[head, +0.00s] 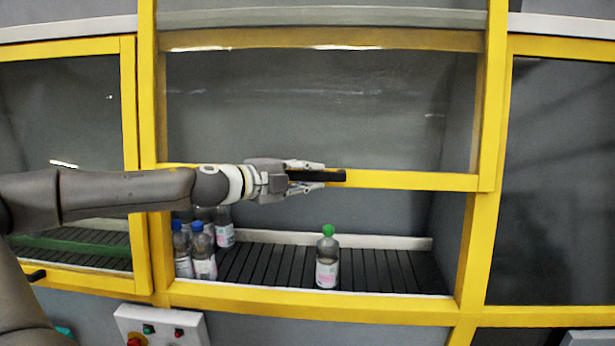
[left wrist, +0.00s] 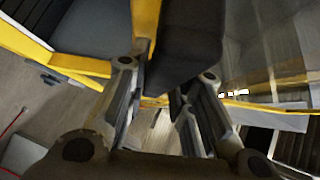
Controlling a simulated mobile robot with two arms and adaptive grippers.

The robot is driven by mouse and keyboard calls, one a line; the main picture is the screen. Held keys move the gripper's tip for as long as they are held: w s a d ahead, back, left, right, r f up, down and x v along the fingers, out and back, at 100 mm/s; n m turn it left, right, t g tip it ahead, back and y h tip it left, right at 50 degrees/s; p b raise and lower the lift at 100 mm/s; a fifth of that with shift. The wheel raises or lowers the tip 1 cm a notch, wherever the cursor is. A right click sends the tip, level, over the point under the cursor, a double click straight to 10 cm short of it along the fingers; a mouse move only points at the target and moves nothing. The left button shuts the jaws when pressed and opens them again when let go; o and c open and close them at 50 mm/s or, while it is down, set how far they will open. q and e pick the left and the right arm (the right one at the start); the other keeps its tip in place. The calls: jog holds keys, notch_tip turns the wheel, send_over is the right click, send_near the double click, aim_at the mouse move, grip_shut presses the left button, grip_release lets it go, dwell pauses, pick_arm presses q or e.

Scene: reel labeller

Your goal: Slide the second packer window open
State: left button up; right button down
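The middle packer window (head: 320,110) has a clear pane and a yellow frame. Its yellow bottom bar (head: 410,180) is raised well above the sill, leaving a gap below. A black handle (head: 330,175) sits on this bar. My left gripper (head: 308,175) comes in from the left, with one finger above the handle and one below, shut on it. In the left wrist view the dark handle (left wrist: 185,45) lies between the fingers of the left gripper (left wrist: 166,75). The right gripper is not in view.
Behind the gap, a green-capped bottle (head: 327,262) stands on a dark slatted conveyor (head: 270,268). Several more bottles (head: 202,250) stand at its left. The left window (head: 70,110) is down, its black handle (head: 36,275) low. A button box (head: 160,325) is below the sill.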

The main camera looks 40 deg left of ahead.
pick_arm(q)
jog(key=o, duration=0.3)
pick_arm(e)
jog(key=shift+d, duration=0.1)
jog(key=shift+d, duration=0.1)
pick_arm(q)
jog(key=shift+v, duration=0.9)
jog(key=v, duration=1)
jog(key=shift+s, duration=0.2)
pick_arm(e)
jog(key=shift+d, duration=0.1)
